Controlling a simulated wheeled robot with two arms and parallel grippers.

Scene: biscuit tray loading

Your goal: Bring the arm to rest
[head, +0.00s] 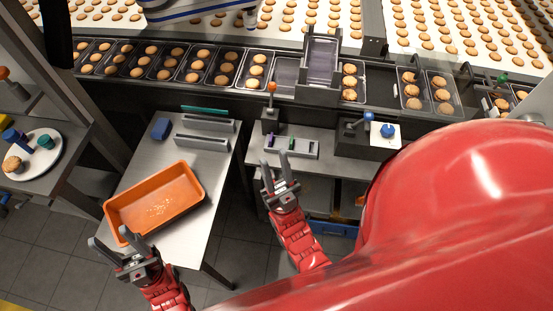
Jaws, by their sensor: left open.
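My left gripper (111,240) is at the lower left, just in front of the near side of an orange bin (184,207). Its two fingers stand apart, with nothing between them. One fingertip overlaps the bin's near left corner in the picture; I cannot tell whether they touch. My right gripper (275,165) is near the middle, with its fingers pointing up towards a grey side table (322,168). Its fingers stand apart and it looks empty. A large red part of my own body hides the lower right.
A conveyor behind carries black biscuit trays (190,77). A plate (35,155) stands at the far left. Open floor (235,228) lies between the tables.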

